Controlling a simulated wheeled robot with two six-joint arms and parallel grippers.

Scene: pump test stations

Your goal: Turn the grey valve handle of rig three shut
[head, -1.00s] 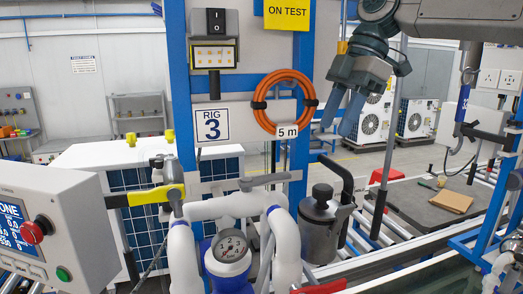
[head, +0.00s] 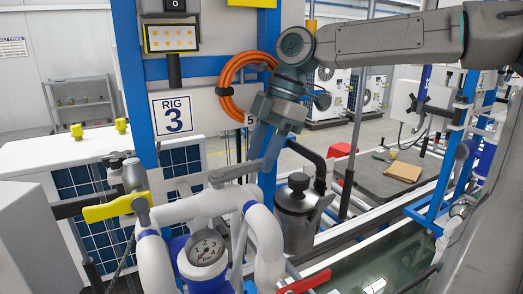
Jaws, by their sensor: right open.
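The grey valve handle (head: 232,174) sits on top of the white pipework (head: 205,208) of rig three, slanting up to the right. My right gripper (head: 264,160) is open, its blue fingers pointing down at the handle's right end. The fingers overlap that end in the picture; I cannot tell whether they touch it or stand around it. The rig three sign (head: 171,113) is on the panel behind. My left gripper is not in view.
A yellow handle (head: 112,208) is on the pipework at left, and a red lever (head: 306,283) is low at right. A gauge (head: 207,249) faces front. A coiled orange hose (head: 230,88) hangs behind my gripper. A grey metal canister (head: 294,222) stands close to its right.

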